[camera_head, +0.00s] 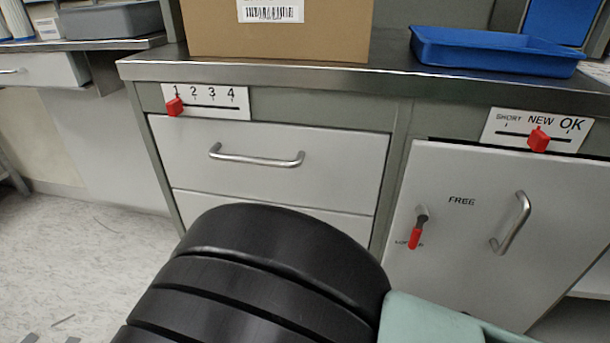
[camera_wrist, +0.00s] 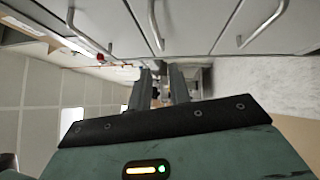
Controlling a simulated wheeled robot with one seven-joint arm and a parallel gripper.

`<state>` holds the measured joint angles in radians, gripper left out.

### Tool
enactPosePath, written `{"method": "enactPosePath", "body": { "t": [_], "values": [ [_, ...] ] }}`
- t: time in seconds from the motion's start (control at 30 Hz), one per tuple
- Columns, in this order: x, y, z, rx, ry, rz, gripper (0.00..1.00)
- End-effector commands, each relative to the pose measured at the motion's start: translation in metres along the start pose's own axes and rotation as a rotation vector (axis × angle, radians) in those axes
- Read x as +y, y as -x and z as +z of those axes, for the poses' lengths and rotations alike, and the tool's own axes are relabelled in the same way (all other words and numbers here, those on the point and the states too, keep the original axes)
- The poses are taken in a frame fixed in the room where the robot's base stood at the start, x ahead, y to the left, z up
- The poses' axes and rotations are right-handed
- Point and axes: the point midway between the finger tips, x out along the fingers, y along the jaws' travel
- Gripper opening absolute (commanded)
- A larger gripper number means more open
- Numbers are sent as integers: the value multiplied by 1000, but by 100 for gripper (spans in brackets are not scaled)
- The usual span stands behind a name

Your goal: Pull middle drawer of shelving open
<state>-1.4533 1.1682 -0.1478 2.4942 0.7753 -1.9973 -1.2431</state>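The shelving unit is a metal cabinet with pale grey drawers. In the head view its top drawer (camera_head: 270,178) has a bar handle (camera_head: 257,156); the middle drawer (camera_head: 190,203) below it is mostly hidden behind my arm. In the wrist view, turned on its side, three bar handles show: the top drawer's handle (camera_wrist: 88,38) at left, the middle drawer's handle (camera_wrist: 154,26) and the bottom drawer's handle (camera_wrist: 262,24) at right. The drawers look closed. My gripper (camera_wrist: 161,72) has its fingers apart, with nothing seen between them. In the picture it lies below the middle handle, not touching it.
A cardboard box (camera_head: 280,35) and a blue tray (camera_head: 490,52) stand on the worktop. To the right is a closed door (camera_head: 465,270) with a handle (camera_head: 511,222) and a red-tipped lever (camera_head: 417,230). The floor (camera_head: 60,255) at left is open.

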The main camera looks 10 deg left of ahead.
Motion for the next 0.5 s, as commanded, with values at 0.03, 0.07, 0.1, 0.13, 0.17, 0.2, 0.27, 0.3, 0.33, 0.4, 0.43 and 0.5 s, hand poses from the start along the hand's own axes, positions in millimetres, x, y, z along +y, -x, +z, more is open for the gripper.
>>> {"method": "enactPosePath", "body": {
  "t": [0.03,0.07,0.1,0.13,0.17,0.2,0.27,0.3,0.33,0.4,0.43,0.5],
  "values": [
    [0,-1,-1,2,5,8,19],
    [1,-2,0,2,6,9,19],
    [1,-5,0,1,6,9,19],
    [1,-8,0,0,4,8,19],
    [2,-11,0,-1,3,7,19],
    [2,-16,0,-2,2,7,19],
    [2,-24,1,-4,1,9,19],
    [3,-30,2,-4,1,10,19],
    [3,-33,2,-3,1,7,19],
    [2,-40,1,-3,1,2,19],
    [2,-43,1,-3,1,2,19],
    [3,-51,2,-3,0,4,19]
  ]
}}
